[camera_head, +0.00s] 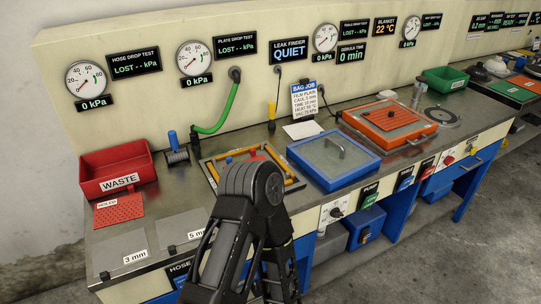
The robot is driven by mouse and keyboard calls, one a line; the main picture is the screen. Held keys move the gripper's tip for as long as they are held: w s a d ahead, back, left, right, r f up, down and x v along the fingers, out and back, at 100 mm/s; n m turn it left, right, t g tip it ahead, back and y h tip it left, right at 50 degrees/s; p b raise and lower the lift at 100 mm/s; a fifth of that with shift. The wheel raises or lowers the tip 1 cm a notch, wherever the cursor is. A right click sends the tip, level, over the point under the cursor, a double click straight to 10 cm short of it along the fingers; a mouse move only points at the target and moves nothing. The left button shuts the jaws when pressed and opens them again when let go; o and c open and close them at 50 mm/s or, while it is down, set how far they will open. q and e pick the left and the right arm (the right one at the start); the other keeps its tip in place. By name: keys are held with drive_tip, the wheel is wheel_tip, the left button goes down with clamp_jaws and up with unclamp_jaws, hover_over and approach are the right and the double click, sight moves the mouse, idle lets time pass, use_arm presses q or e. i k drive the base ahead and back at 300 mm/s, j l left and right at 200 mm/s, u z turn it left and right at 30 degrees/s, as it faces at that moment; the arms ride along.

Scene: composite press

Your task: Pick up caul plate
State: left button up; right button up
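Two flat grey metal plates lie at the front left of the bench. The plate labelled 3 mm (116,246) is at the corner, and the plate labelled 5 mm (182,229) is to its right, partly behind my arm. The job card (304,98) has a caul line, but its figure is too small to read surely. A black arm of mine rises from the bottom middle and bends in front of the bench. Neither gripper's fingertips can be made out.
A red waste bin (118,183) and red perforated sheet (119,209) stand behind the plates. A yellow-edged frame (296,186) is partly behind my arm. A blue-framed box (334,160) and orange heated-looking unit (390,121) stand farther right. A green hose (222,113) hangs behind.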

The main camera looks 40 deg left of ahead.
sight(176, 231)
drive_tip(key=u, duration=1.95)
